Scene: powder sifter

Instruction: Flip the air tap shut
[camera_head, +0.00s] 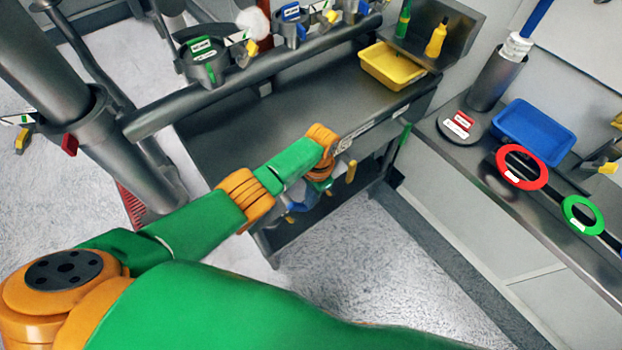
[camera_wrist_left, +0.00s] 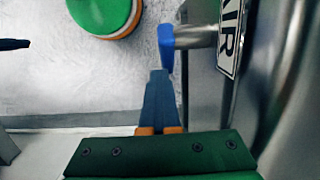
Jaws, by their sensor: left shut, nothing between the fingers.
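In the left wrist view the air tap shows as a blue lever (camera_wrist_left: 167,46) on a short grey stem, beside a white plate (camera_wrist_left: 230,36) on which "AIR" can be read. The lever points down the picture. My left gripper (camera_wrist_left: 159,76) is shut and empty, its dark fingertips at the lever's lower end; I cannot tell whether they touch. In the head view my left arm reaches over to the front of the steel bench (camera_head: 285,120). There the gripper is small and partly hidden by my wrist, and the tap cannot be made out clearly. My right gripper is not in view.
A yellow tray (camera_head: 395,68) and a yellow bottle (camera_head: 436,40) stand on the bench. A thick grey pipe (camera_head: 250,80) runs above it. At the right, a side counter holds a blue tray (camera_head: 535,133) and a red ring (camera_head: 522,167). Open floor (camera_head: 400,255) lies between them.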

